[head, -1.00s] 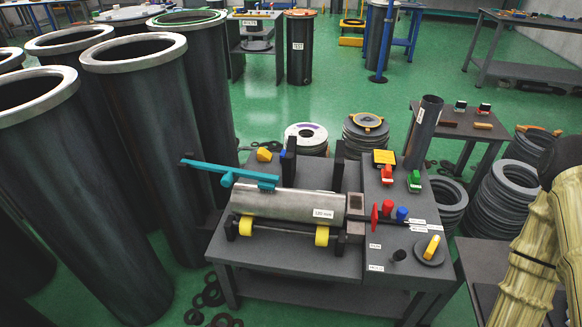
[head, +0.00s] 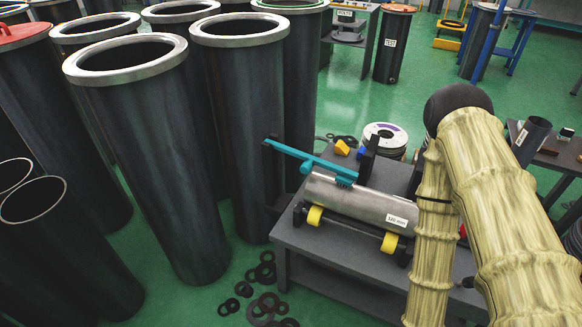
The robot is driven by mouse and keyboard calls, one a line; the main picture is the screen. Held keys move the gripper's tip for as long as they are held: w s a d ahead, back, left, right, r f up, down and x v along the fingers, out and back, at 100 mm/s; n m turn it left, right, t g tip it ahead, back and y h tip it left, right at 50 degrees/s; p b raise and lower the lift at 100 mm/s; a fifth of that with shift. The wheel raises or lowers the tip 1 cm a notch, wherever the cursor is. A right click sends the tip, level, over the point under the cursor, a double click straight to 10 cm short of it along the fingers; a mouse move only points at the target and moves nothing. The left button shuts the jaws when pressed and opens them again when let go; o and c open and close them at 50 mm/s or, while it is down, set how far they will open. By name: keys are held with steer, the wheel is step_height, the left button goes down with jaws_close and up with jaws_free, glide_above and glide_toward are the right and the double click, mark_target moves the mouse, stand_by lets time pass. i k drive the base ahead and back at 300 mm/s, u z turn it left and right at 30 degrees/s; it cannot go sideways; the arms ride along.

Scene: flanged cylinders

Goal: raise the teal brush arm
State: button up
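The teal brush arm (head: 305,157) reaches from the upper left down to the left end of a grey metal cylinder (head: 355,200). Its brush end appears to rest on the top of the cylinder. The cylinder lies on its side on yellow rollers (head: 314,215) on a dark grey workbench (head: 320,250) and bears a white label. My arm, in a pale yellow ribbed cover, fills the right side and hides the right part of the bench. My gripper is not in view.
Tall dark flanged cylinders (head: 150,130) stand close together on the left and behind the bench. Black rings (head: 265,300) lie on the green floor at the bench's front left. A white-topped ring stack (head: 385,138) stands behind. Open green floor lies at the back.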

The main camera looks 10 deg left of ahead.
mark_target(344, 176)
steer(key=z, duration=0.55)
steer(key=k, duration=1.25)
steer(key=u, duration=0.3)
steer(key=i, duration=0.8)
steer(key=u, duration=0.7)
